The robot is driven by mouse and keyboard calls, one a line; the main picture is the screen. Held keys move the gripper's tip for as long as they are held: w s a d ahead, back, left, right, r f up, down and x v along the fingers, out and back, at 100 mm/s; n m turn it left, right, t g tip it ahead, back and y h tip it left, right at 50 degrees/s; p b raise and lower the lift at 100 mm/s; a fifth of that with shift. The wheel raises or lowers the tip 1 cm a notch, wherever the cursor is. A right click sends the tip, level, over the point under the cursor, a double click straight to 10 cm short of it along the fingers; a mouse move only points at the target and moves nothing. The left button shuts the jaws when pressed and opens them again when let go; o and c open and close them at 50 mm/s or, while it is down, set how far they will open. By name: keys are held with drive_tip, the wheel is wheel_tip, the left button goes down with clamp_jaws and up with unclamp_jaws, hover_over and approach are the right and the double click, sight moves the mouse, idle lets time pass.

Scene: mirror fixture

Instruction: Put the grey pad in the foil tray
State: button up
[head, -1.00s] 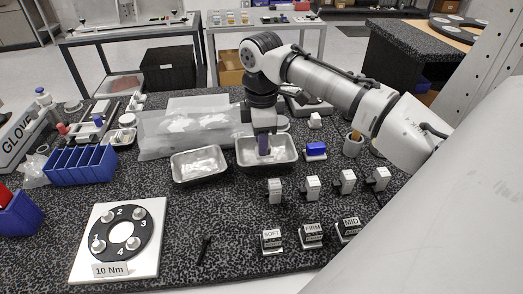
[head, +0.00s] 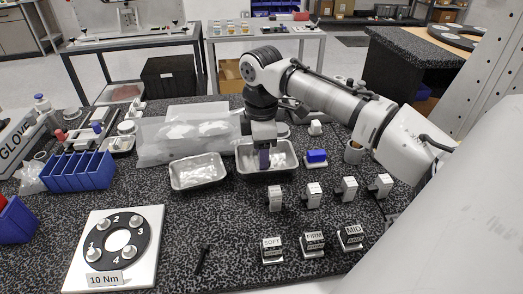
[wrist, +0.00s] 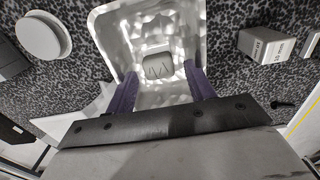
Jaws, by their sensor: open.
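Two shiny foil trays stand side by side on the speckled bench, a left one (head: 197,184) and a right one (head: 290,168). My gripper (head: 264,167) points down into the right tray, its purple fingers partly hiding the inside. In the wrist view my gripper (wrist: 160,73) is open, with its two fingers spread apart. A small grey pad (wrist: 158,65) with dark marks lies on the floor of the tray (wrist: 103,40), between and just beyond the fingertips. I see no finger touching it. In the head view the pad is hidden.
A clear bag (head: 185,140) lies behind the trays. Several upright grey blocks and labelled SOFT, FIRM and MID blocks (head: 313,243) stand in front. A dial plate (head: 117,245) lies front left, blue bins (head: 78,170) far left.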

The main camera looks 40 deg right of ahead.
wheel_tip(320, 180, up, 12)
drive_tip(key=shift+b, duration=0.4)
drive_tip(key=shift+s, duration=0.1)
